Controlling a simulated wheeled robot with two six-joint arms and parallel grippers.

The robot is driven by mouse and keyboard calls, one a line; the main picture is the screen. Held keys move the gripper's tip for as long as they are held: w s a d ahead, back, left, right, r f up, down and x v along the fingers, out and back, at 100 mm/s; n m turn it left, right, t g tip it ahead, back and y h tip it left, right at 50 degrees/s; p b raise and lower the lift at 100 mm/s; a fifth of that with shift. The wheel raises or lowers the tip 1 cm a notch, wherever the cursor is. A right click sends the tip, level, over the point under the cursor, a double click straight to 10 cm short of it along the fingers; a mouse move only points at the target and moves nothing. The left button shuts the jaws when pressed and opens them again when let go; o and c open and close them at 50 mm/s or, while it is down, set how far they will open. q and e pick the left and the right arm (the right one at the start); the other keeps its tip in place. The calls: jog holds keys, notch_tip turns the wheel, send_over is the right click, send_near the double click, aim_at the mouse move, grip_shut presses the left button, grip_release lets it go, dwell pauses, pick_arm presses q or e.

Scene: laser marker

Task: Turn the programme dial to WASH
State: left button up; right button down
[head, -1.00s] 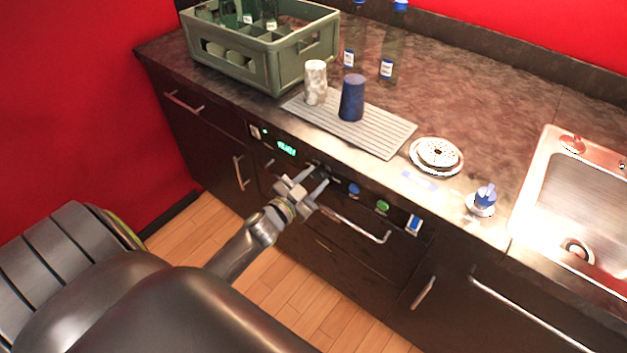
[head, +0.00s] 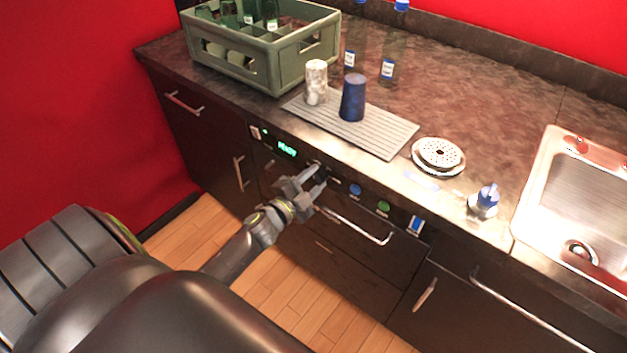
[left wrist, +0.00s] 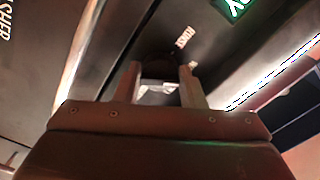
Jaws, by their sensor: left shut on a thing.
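The programme dial (left wrist: 158,68) is a dark round knob on the dishwasher's black control strip, partly hidden by my fingers. My left gripper (head: 318,174) has come up to it from the front; the gripper's two fingers (left wrist: 159,88) are shut on either side of the dial in the left wrist view. Small white lettering (left wrist: 184,38) lies beside the dial, but I cannot read it surely. The dial's pointer is not clear. A green lit display (head: 287,149) is left of the dial. My right gripper is out of view.
Right of the dial are a blue button (head: 355,190), a green button (head: 383,207) and a blue-and-white switch (head: 416,225). A bar handle (head: 360,228) is below. A ribbed mat (head: 385,140) with two cups and a green crate (head: 268,62) stand on the counter above.

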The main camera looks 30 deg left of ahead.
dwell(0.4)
pick_arm(q)
jog(key=o, duration=1)
pick_arm(e)
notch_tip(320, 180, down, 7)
jog(key=b, duration=0.8)
pick_arm(q)
jog(key=shift+s+a+b, duration=0.25)
jog(key=shift+s+b, duration=0.8)
jog(key=shift+s, duration=1.85)
jog(key=shift+s+a+b, duration=0.2)
jog(key=shift+s+b, duration=0.8)
jog(key=shift+s, duration=1.9)
jog(key=shift+s+a+b, duration=0.25)
jog(key=shift+s+b, duration=0.8)
jog(key=shift+s, duration=1.85)
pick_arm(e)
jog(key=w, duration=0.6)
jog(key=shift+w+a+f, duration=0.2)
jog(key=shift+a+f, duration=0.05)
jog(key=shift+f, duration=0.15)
